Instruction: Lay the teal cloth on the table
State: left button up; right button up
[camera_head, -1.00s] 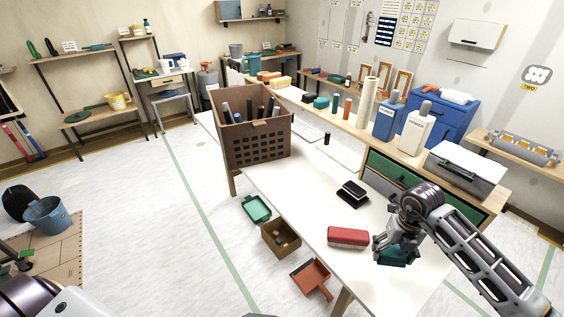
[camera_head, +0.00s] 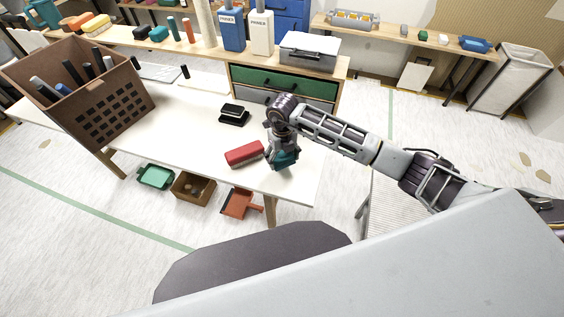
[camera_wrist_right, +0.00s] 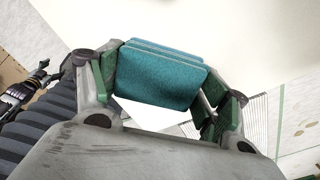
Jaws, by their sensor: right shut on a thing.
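The teal cloth (camera_head: 285,160) is in my right gripper (camera_head: 284,150), over the right end of the white table (camera_head: 190,122). In the right wrist view the cloth (camera_wrist_right: 160,78) looks like a folded, layered pad between the green finger pads of my right gripper (camera_wrist_right: 160,90), which is shut on it. I cannot tell whether the cloth touches the tabletop.
A red brush-like block (camera_head: 244,153) lies just left of the cloth. A brown crate (camera_head: 80,95) with several rolls stands at the table's left. A drawer unit (camera_head: 285,82) borders the back. Bins and an orange dustpan (camera_head: 238,203) are below.

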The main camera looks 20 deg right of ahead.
aim_at(282, 163)
jog(key=shift+f, duration=0.7)
notch_tip(282, 163, down, 2)
jog(key=shift+f, duration=0.15)
pick_arm(q)
jog(key=shift+s+r, duration=0.1)
pick_arm(e)
jog(key=shift+f, duration=0.15)
jog(key=shift+f, duration=0.1)
